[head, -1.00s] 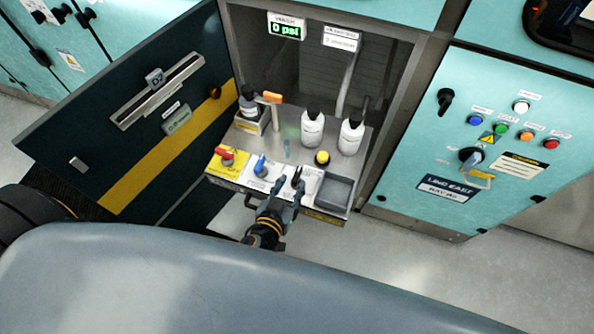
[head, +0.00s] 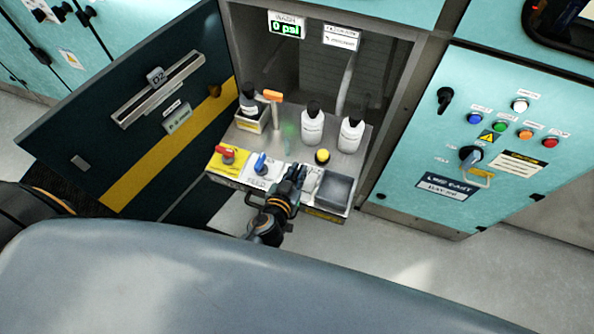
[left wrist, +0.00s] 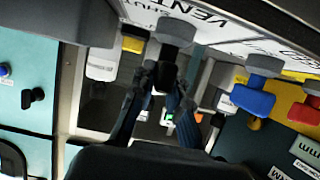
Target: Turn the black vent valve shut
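The black vent valve (left wrist: 176,32) stands on a white plate labelled VENT and SHUT (left wrist: 205,12), at the top middle of the left wrist view. My left gripper (left wrist: 164,77) has its fingers drawn close together on either side of the valve's black handle and appears shut on it. In the head view my left gripper (head: 295,173) is at the front ledge of the open cabinet and hides most of the valve. My right gripper is in neither view.
A blue valve (head: 262,164) and a red valve (head: 228,154) are left of my gripper. A grey tray (head: 336,190) is right of it, a yellow button (head: 322,156) and white bottles (head: 312,127) behind. The open door (head: 130,120) stands at left.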

